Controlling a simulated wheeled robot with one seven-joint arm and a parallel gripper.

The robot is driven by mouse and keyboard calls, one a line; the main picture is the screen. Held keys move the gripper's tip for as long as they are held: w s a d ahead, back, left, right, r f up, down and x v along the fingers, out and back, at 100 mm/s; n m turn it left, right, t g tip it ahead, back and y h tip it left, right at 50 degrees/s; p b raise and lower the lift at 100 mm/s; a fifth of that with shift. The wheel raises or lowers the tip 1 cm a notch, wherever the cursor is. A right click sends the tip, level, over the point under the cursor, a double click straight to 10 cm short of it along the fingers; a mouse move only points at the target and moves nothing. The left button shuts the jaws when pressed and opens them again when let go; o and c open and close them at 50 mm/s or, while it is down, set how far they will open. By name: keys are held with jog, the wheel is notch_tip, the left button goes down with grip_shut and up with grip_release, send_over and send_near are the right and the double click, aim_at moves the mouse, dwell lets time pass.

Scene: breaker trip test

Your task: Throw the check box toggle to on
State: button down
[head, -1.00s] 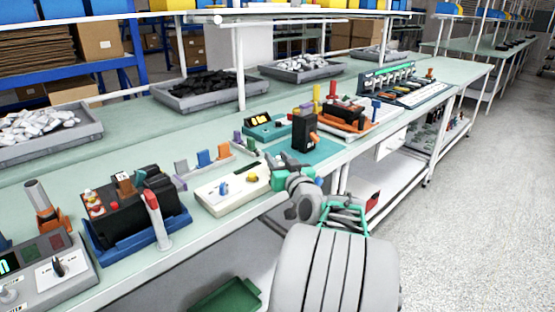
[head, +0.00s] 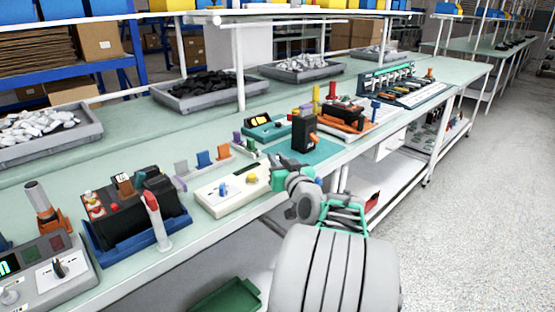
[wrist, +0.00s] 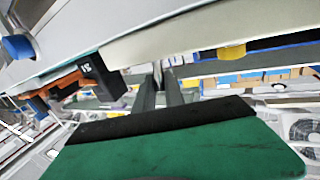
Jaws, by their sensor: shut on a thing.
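A cream box (head: 230,194) with a blue knob (head: 224,188) and a yellow knob (head: 251,178) lies at the bench's front edge; I take it for the check box. My gripper (head: 272,164) is at its right end in the head view. In the wrist view my two grey fingers (wrist: 160,88) are closed together around something small and pale, apparently the box's toggle. It is mostly hidden, and its on or off position cannot be told. The yellow knob shows in the wrist view (wrist: 232,50), right of my fingers.
A black block (head: 304,132) with an orange lever stands on a teal mat (head: 322,152) just right of my gripper. Left of the cream box is a black unit in a blue cradle (head: 130,238). Upright colored tabs (head: 205,158) stand behind. The floor at right is clear.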

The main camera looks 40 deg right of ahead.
jog(key=shift+w+a+r+n+g+y+p, duration=0.1)
jog(key=shift+w+r+n+g+y+p, duration=0.35)
jog(key=shift+g+p, duration=0.85)
jog(key=w+g+p, duration=0.1)
jog(key=p, duration=0.2)
jog(key=shift+r+n+g+y+p, duration=0.1)
jog(key=shift+n+g+y+p, duration=0.15)
jog(key=shift+n+g+p, duration=0.1)
jog(key=g+p, duration=0.1)
jog(key=w+g+p, duration=0.1)
jog(key=p, duration=0.1)
jog(key=shift+a+f+n+g, duration=0.1)
jog(key=shift+f+n+g, duration=0.15)
jog(key=shift+n+g, duration=0.15)
jog(key=shift+w+f+g+p, duration=0.25)
jog(key=shift+f+g+p, duration=0.1)
jog(key=shift+g+p, duration=0.65)
jog(key=c, duration=1.4)
grip_release()
jog(key=shift+c, duration=0.2)
